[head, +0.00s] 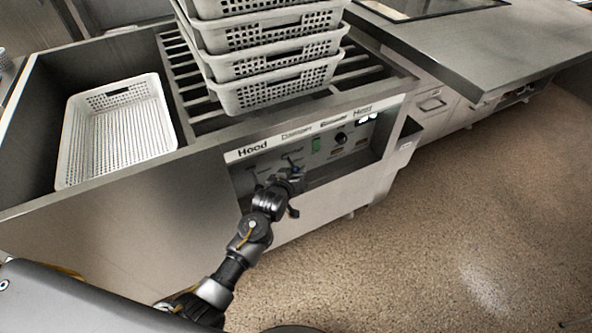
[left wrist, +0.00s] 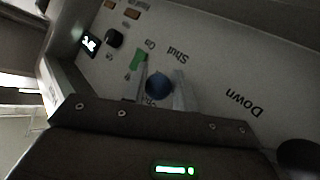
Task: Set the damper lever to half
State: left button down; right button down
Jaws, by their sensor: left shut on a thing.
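The damper lever with a blue knob (left wrist: 159,86) sits on the control panel between the two fingers of my left gripper (left wrist: 163,90) in the left wrist view. The gripper is shut on the knob. In the head view my left gripper (head: 292,178) is at the panel, below the "Damper" label, and covers most of the lever. The word "Shut" shows beside the knob in the left wrist view; another label there is partly hidden by the fingers. I cannot read the lever's exact position. My right gripper is not in view.
The panel (head: 345,157) also has a green switch (head: 316,145), a black dial (head: 341,137) and a lit display (head: 368,117). Stacked white perforated baskets (head: 275,92) stand on the slatted rack above. A single basket (head: 70,150) lies at left. Open floor is at right.

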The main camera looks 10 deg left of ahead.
pick_arm(q)
jog(key=shift+w+r, duration=0.25)
jog(key=shift+r, duration=0.25)
jog(key=c, duration=1.3)
grip_release()
jog(key=shift+o, duration=0.7)
jog(key=shift+s+f, duration=0.1)
jog(key=shift+f, duration=0.15)
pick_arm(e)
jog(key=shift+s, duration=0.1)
pick_arm(q)
jog(key=shift+s, duration=0.3)
jog(key=p+v, duration=0.1)
jog(key=v, duration=0.9)
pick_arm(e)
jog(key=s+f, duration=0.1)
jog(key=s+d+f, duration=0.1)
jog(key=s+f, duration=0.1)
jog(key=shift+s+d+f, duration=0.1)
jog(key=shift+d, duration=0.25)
pick_arm(q)
jog(key=shift+s+r, duration=0.1)
jog(key=shift+r, duration=0.05)
